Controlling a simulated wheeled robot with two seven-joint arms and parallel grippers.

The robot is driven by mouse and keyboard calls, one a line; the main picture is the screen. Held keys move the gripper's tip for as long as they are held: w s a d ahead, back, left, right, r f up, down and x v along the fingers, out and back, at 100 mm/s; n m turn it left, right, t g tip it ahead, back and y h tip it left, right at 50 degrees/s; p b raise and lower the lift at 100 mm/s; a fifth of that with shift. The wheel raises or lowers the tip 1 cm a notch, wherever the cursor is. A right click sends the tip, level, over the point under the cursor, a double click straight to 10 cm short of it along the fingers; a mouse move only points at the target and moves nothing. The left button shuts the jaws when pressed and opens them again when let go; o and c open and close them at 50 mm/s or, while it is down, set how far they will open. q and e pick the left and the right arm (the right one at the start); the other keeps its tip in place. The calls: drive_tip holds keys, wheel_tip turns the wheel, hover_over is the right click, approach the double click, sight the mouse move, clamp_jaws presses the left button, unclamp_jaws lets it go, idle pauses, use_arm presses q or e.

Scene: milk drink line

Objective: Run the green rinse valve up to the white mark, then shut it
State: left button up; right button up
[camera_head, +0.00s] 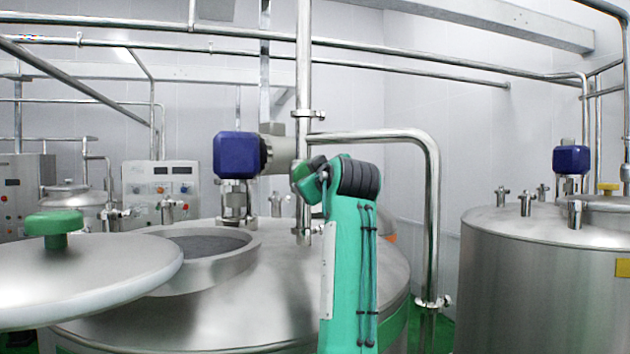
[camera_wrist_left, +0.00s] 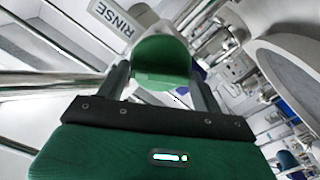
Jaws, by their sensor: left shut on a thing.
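In the left wrist view, the green rinse valve handle (camera_wrist_left: 160,60) is a rounded green piece between the two dark fingers of my left gripper (camera_wrist_left: 161,84). The gripper is shut on it. A pale plate marked RINSE (camera_wrist_left: 112,18) sits just beyond the handle. In the head view, my green arm rises at the centre, and its black wrist hides most of what is at the vertical steel pipe (camera_head: 304,90). A small green and dark piece shows beside that pipe; I cannot tell handle from gripper there. The white mark is not visible. My right gripper is not in view.
A large steel tank (camera_head: 285,265) stands behind my arm, with an open round hatch (camera_head: 210,245) and a lid with a green knob (camera_head: 54,228) at left. A bent pipe (camera_head: 433,210) runs down right of my arm. Another tank (camera_head: 535,280) stands at right.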

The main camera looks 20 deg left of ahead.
use_arm(q)
drive_tip(key=shift+n, duration=2)
drive_tip(key=o, duration=0.9)
drive_tip(key=shift+b, duration=0.35)
